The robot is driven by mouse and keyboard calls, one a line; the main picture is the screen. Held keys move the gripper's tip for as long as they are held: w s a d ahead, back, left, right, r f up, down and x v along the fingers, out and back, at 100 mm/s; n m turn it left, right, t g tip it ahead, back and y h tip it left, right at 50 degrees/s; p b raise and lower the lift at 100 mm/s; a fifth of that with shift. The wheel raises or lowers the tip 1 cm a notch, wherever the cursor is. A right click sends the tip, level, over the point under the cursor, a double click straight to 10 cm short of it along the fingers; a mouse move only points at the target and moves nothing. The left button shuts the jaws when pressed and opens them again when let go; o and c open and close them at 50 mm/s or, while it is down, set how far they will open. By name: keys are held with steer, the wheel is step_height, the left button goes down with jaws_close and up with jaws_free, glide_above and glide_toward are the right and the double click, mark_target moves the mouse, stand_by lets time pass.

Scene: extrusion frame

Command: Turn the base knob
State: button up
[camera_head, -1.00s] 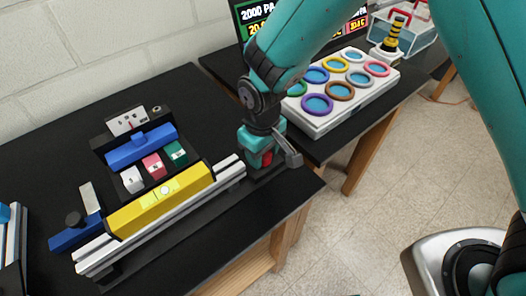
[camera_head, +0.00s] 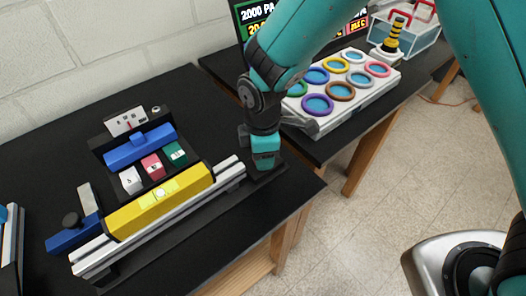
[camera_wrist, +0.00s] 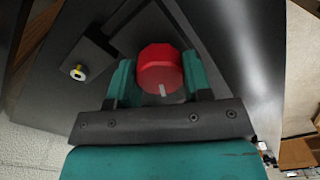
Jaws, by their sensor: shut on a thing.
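The base knob is red and faceted, with a pale mark on its front edge; it shows in the wrist view (camera_wrist: 160,68). My gripper (camera_head: 264,167) points down at the right end of the extrusion frame in the head view. Its teal fingers stand on both sides of the red knob in the wrist view and are shut on it. In the head view the knob is hidden behind my gripper. The extrusion frame carries a yellow block (camera_head: 160,202) and silver rails (camera_head: 90,258) to the left of my gripper.
A blue bar (camera_head: 140,150) and small white, red and green blocks lie behind the yellow block. A white panel with coloured rings (camera_head: 345,95) stands on a second table at the right. The black table's right edge is close to my gripper.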

steer(key=n, duration=0.5)
steer(key=shift+w+r, duration=0.1)
steer(key=shift+w, duration=0.05)
steer(key=shift+n, duration=0.3)
stand_by(0.3)
steer(key=o, duration=0.9)
step_height(320, 180, up, 17)
steer(key=shift+r+b, duration=0.2)
steer(key=shift+b, duration=0.95)
